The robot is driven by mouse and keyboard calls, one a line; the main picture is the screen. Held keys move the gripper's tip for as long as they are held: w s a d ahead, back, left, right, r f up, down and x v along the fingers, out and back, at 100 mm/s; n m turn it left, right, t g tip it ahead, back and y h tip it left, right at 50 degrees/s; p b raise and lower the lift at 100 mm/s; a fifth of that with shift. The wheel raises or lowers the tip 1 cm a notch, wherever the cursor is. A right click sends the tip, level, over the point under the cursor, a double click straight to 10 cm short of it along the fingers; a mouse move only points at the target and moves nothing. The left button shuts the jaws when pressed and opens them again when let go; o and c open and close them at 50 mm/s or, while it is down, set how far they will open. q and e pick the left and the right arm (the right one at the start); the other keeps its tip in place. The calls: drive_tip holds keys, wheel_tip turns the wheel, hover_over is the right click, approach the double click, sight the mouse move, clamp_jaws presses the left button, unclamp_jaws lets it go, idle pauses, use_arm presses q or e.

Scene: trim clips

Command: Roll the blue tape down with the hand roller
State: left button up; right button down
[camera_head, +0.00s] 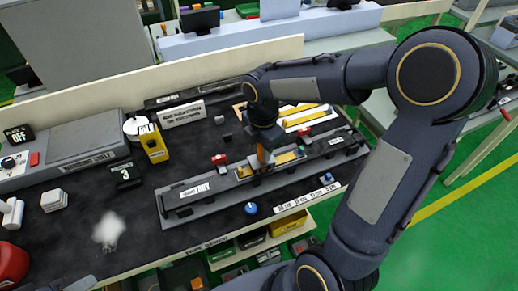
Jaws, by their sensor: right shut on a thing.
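My right gripper (263,146) is over the middle of a long grey fixture (205,205) on the dark bench. It is shut on a small orange upright piece (262,157), which looks like the handle of the hand roller. The roller's lower end is hidden or too small to make out, so I cannot tell whether it touches the surface. A yellow strip (287,158) lies along the fixture beneath and to the right of the gripper. I cannot clearly make out the blue tape. My left gripper is not in view.

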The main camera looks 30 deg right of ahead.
drive_tip(key=shift+s+d+f+p, duration=0.1)
drive_tip(key=shift+s+d+p, duration=0.1)
drive_tip(key=shift+d, duration=1.05)
drive_tip(key=shift+s+d+f+p, duration=0.15)
drive_tip(key=shift+d+p, duration=0.1)
drive_tip(key=shift+d, duration=1.05)
drive_tip(key=shift+s+d+r+p, duration=0.1)
drive_tip(key=shift+s+d+p, duration=0.1)
drive_tip(key=shift+d, duration=1.05)
wheel_tip(320, 180, up, 2)
drive_tip(key=shift+w+p, duration=0.15)
drive_tip(key=shift+p, duration=0.7)
wheel_tip(320, 180, up, 6)
drive_tip(key=p, duration=0.5)
